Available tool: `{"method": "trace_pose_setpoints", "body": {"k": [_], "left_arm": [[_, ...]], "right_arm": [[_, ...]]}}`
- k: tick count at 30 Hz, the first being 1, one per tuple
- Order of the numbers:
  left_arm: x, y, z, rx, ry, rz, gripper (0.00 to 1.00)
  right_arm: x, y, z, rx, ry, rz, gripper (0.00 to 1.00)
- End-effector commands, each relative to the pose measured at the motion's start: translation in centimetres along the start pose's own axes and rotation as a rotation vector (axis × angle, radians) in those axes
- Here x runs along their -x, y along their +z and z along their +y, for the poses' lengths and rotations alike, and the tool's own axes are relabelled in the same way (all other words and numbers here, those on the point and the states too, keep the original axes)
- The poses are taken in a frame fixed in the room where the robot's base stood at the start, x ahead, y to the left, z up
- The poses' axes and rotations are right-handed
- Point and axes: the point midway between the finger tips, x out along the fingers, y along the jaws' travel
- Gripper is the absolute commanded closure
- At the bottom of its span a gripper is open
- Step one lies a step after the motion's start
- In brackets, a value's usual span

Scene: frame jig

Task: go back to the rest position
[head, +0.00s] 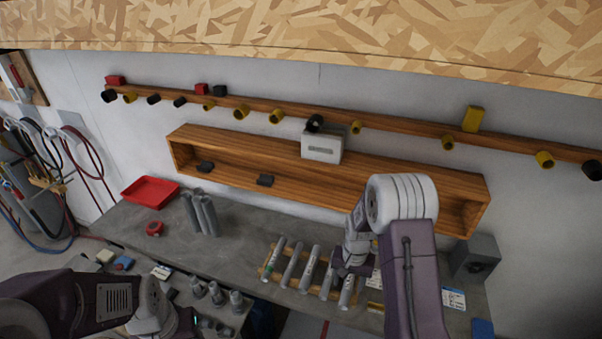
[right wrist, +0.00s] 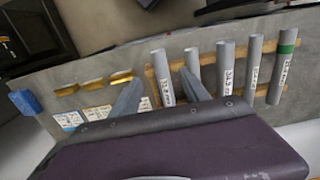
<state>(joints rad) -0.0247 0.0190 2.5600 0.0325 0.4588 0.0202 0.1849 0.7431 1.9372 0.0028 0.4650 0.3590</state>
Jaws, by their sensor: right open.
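My right gripper (head: 345,277) is over the wooden rack (head: 264,272) of labelled grey tubes on the bench. In the right wrist view its two fingers (right wrist: 162,92) stand apart with nothing held between them. A grey tube with a green band (right wrist: 284,55) lies at the end of the rack. My left arm comes in at the lower left of the head view, with part of its wrist end (head: 180,323) at the bottom edge; its fingers cannot be made out.
A long wooden shelf (head: 230,178) is on the wall behind the bench (head: 235,250). A red tray (head: 150,191) and upright grey cylinders (head: 206,215) stand to the left. A grey block (head: 474,257) is right of my right arm. Cards (right wrist: 97,113) lie near the rack.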

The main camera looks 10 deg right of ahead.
Motion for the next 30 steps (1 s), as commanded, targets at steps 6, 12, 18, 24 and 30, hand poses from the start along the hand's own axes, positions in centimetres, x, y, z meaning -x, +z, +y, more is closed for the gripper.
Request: {"method": "trace_pose_setpoints", "body": {"k": [6,12,18,24,30], "left_arm": [[-4.3,0.5,-0.1,0.0,0.0,0.0,0.49],[-8.4,0.9,-0.2,0.0,0.0,0.0,0.49],[-8.2,0.8,-0.2,0.0,0.0,0.0,0.49],[-8.2,0.8,-0.2,0.0,0.0,0.0,0.49],[-8.2,0.8,-0.2,0.0,0.0,0.0,0.49]], "right_arm": [[2.1,-0.4,-3.4,0.079,-0.054,0.126,0.47],[4.3,7.7,-3.4,0.279,-0.087,0.184,0.47],[3.3,14.5,0.1,0.461,-0.05,0.106,0.47],[3.1,14.8,0.2,0.527,-0.045,0.099,0.47],[3.1,14.8,0.2,0.526,-0.045,0.099,0.47]]}}
